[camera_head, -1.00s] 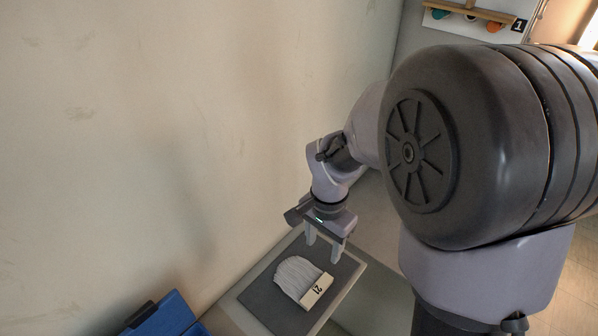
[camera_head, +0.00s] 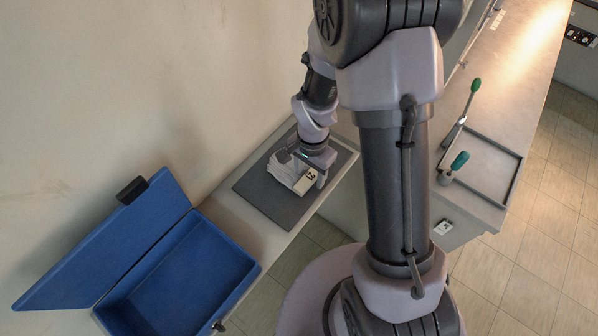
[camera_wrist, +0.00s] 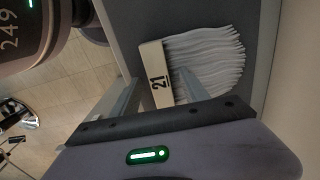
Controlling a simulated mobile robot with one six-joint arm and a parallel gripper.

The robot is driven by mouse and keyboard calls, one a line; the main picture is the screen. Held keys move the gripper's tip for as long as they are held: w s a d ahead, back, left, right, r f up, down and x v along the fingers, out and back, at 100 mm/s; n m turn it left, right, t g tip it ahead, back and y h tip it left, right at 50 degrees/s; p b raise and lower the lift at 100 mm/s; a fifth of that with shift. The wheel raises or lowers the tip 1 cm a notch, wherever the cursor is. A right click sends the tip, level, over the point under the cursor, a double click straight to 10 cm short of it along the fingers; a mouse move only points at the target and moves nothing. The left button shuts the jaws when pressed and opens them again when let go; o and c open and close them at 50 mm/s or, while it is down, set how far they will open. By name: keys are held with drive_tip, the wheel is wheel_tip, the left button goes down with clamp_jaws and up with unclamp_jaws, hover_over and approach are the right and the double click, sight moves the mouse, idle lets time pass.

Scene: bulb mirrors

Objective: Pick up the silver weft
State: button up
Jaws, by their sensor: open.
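The silver weft (camera_head: 283,173) is a fan of pale wavy strands with a cream band marked 21. It lies on a dark grey mat (camera_head: 262,209). In the wrist view the weft (camera_wrist: 208,55) fans out to the right of its band (camera_wrist: 156,75). My gripper (camera_head: 305,164) is over the weft, close above it, and partly hides it in the head view. In the wrist view my gripper (camera_wrist: 160,80) is open, with one finger on each side of the band. I cannot tell whether the fingers touch it.
An open blue box (camera_head: 190,279) with its lid raised stands at the lower left. A wall (camera_head: 140,80) runs close behind the mat.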

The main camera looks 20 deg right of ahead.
drive_tip(key=shift+c, duration=0.2)
clamp_jaws()
drive_tip(key=shift+r, duration=0.15)
